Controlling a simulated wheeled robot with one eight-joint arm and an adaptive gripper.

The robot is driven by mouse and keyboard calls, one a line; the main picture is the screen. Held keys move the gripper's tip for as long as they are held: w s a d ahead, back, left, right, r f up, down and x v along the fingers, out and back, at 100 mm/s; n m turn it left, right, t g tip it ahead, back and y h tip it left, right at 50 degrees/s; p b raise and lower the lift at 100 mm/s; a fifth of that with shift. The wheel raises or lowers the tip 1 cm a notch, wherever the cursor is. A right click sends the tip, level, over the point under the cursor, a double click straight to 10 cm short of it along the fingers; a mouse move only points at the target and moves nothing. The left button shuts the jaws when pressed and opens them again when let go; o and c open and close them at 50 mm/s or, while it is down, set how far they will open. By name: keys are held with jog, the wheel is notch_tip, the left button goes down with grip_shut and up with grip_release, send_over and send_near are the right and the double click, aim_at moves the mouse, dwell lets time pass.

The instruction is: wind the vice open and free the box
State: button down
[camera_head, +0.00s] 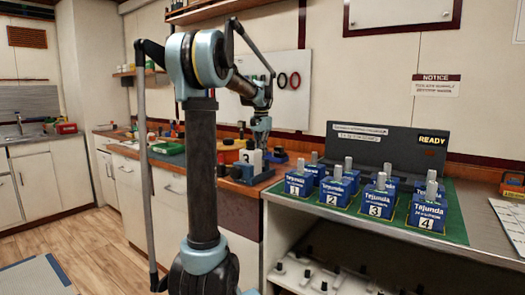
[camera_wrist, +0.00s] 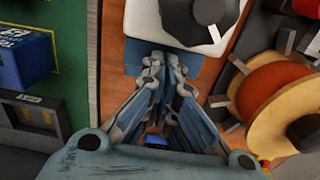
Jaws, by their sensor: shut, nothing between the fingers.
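My gripper (camera_wrist: 164,60) is shut and empty, pointing at a white block (camera_wrist: 150,22) with a black knob (camera_wrist: 200,18) bearing a white pointer mark. A blue edge (camera_wrist: 205,68) shows under the white block, close to my fingertips. I cannot tell whether they touch it. In the head view my gripper (camera_head: 261,143) hangs over the wooden bench, by a white piece (camera_head: 250,157) with a dark top. Blue parts (camera_head: 245,174) sit at its foot. I cannot clearly make out the vice, its handle or the clamped box. Another blue bit (camera_wrist: 155,140) shows between my fingers' bases.
Several numbered blue breakers (camera_head: 300,184) stand on a green mat (camera_head: 455,215) at the right, before a dark panel reading READY (camera_head: 432,140). A green tray (camera_head: 167,149) sits farther left.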

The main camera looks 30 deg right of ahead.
jog(key=shift+s+a, duration=0.1)
jog(key=shift+a, duration=0.15)
jog(key=shift+s+a, duration=0.3)
jog(key=shift+a, duration=0.4)
